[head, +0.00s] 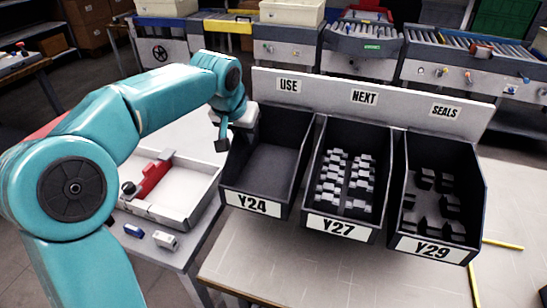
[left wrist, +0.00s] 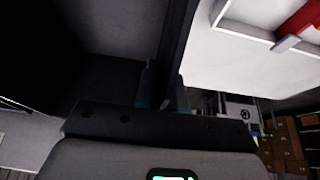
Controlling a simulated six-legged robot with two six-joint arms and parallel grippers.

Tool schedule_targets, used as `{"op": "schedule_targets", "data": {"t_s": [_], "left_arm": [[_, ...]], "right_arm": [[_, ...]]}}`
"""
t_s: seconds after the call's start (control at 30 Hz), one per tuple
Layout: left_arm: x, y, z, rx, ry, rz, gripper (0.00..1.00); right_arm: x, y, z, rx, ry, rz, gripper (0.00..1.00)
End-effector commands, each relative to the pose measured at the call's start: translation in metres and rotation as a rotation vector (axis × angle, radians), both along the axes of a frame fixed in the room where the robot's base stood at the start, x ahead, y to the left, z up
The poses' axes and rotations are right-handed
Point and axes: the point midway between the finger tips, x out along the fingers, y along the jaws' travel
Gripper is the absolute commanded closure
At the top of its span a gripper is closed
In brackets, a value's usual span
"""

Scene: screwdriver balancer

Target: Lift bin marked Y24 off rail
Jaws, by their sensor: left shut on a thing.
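The bin marked Y24 (head: 268,172) is dark, open-topped and empty, at the left of a row of three under the USE sign. My left gripper (head: 223,140) is at the bin's left side wall, near its back, and is shut on that wall. In the left wrist view the wall (left wrist: 179,45) runs as a dark strip down to the fingers (left wrist: 165,98), which are partly hidden in shadow. I cannot tell whether the bin has come clear of its rail; its back edge is hidden. My right gripper is in neither view.
Bin Y27 (head: 344,226) with grey parts stands close to the right of Y24, then bin Y29 (head: 431,248) with black parts. A white sign board (head: 325,90) rises behind them. A white tray (head: 190,208) with a red tool (head: 153,178) lies left.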

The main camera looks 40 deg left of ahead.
Motion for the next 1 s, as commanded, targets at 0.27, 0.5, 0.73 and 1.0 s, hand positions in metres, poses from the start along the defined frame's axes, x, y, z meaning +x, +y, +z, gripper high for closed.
{"op": "schedule_targets", "data": {"t_s": [0.27, 0.5, 0.73, 1.0], "left_arm": [[0.0, 0.0, 0.004, 0.001, -0.003, 0.0, 1.0], [0.0, 0.0, 0.015, 0.001, -0.004, 0.0, 1.0], [0.001, 0.0, 0.026, 0.001, -0.004, 0.0, 1.0], [0.001, 0.0, 0.034, 0.001, -0.004, 0.0, 1.0]], "right_arm": [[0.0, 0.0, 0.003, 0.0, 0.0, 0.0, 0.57], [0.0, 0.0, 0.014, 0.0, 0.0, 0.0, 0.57], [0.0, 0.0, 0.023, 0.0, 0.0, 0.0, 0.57], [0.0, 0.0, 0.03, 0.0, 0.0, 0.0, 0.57]]}}
